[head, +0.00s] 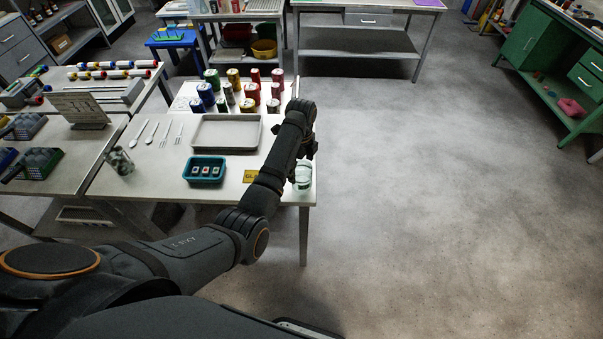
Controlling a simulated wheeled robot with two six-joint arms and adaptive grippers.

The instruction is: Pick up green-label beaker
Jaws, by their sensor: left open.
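A clear beaker (303,176) with a pale greenish tint stands near the right edge of the white table (225,194). Its label is too small to read. My left gripper (305,151) points down just above this beaker and is open. The arm hides part of the gripper, and I cannot tell whether the fingers touch the beaker. A second glass beaker (119,161), darker and mottled, stands at the table's left side. My right gripper is not in view.
Several coloured cans (233,78) stand behind, and white cutlery (164,134) lies left. The floor (420,190) to the right is clear.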

